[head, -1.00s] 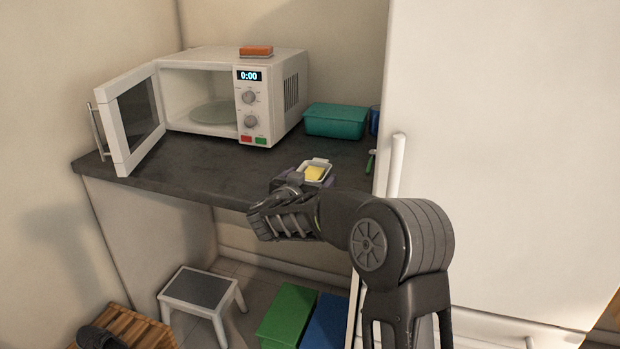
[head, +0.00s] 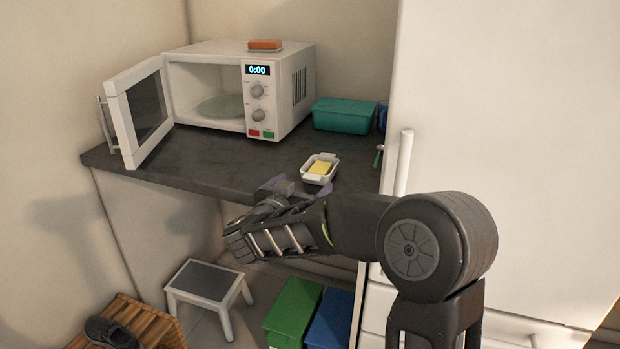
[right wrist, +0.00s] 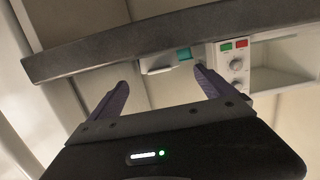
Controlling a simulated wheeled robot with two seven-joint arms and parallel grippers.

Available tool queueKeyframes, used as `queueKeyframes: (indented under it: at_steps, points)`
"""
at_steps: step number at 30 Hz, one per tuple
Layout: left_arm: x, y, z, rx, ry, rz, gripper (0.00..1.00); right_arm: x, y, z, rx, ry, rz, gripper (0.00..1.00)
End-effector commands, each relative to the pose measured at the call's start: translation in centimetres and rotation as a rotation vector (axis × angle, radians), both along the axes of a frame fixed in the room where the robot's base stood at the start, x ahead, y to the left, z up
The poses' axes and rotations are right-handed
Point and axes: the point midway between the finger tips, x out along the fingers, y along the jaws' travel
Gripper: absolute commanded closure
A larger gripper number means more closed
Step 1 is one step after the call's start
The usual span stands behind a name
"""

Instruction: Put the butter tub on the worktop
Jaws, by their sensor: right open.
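The butter tub (head: 311,178), a small white dish with a yellow block of butter (head: 321,168) in it, sits upright on the dark worktop (head: 217,166) near its front edge. My right gripper (head: 292,186) is at the worktop's front edge, just in front of the tub and apart from it. In the right wrist view its two purple fingers (right wrist: 163,88) are spread with nothing between them. My left gripper is not in view.
A white microwave (head: 283,107) with its door (head: 140,108) open stands at the back left, an orange block (head: 265,45) on top. A teal box (head: 343,117) stands behind the tub. A white fridge (head: 500,90) bounds the right. Bare worktop lies left of the tub.

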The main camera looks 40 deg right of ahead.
Motion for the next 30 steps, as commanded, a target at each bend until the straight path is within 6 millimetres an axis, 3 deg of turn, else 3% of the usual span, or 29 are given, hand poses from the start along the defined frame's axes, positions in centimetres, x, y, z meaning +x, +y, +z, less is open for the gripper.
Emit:
queueKeyframes:
  at_steps: [6, 30]
  points:
    - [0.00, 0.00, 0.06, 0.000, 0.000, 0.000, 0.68, -0.91, 1.32, 0.23, 0.000, 0.001, 0.001, 0.06]
    - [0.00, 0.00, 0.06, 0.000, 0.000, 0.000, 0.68, -0.90, 1.30, 0.21, 0.000, 0.000, 0.000, 0.06]
